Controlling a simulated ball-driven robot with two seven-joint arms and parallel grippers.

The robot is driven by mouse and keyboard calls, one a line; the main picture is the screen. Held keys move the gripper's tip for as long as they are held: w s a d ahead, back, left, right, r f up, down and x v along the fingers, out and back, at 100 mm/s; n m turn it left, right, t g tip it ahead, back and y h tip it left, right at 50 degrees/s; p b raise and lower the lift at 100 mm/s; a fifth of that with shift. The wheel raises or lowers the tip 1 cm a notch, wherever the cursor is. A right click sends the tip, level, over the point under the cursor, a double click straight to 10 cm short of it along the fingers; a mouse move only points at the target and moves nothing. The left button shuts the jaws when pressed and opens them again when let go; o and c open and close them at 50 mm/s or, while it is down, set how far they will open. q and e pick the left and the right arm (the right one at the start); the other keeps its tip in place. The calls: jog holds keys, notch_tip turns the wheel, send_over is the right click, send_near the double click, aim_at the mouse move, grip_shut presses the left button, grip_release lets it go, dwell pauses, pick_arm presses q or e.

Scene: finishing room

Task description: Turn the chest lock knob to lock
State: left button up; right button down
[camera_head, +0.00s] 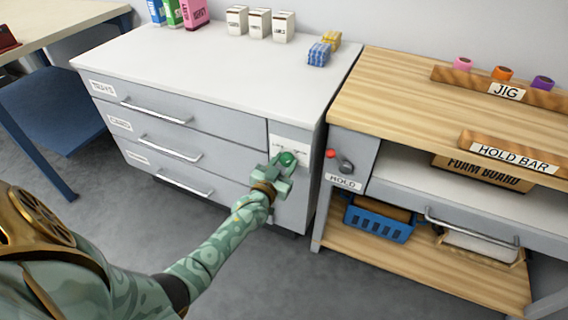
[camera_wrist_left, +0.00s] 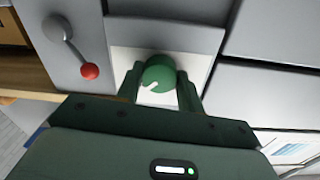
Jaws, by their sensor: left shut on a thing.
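The chest (camera_head: 215,75) is a grey drawer cabinet with a white top. Its green lock knob (camera_head: 288,158) sits on a white plate at the upper right of the front. My left gripper (camera_head: 280,165) is at the knob, with its fingers on either side of it. In the left wrist view the knob (camera_wrist_left: 158,74) is between the two fingers (camera_wrist_left: 160,88), shut on it. A pale notch on the knob's face points to the lower left in that view. The writing on the plate is too small to read. My right gripper is not in view.
The drawers have bar handles (camera_head: 157,113). Small boxes (camera_head: 260,23) stand on the chest's top. Grey floor lies in front.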

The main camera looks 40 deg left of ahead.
pick_arm(q)
jog(key=n+p, duration=0.1)
jog(key=n, duration=0.1)
jog(key=shift+n, duration=0.4)
jog(key=n, duration=0.2)
jog(key=shift+n, duration=0.4)
jog(key=n+p, duration=0.1)
jog(key=n, duration=0.3)
jog(key=shift+f+n, duration=0.1)
jog(key=shift+n, duration=0.2)
jog(key=n, duration=0.3)
jog(key=shift+n, duration=0.3)
jog(key=n, duration=0.3)
jog(key=shift+s+f, duration=0.1)
jog(key=shift+n, duration=0.6)
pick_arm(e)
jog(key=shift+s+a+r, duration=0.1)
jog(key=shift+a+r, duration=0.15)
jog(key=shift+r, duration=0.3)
pick_arm(q)
jog(key=shift+y, duration=0.3)
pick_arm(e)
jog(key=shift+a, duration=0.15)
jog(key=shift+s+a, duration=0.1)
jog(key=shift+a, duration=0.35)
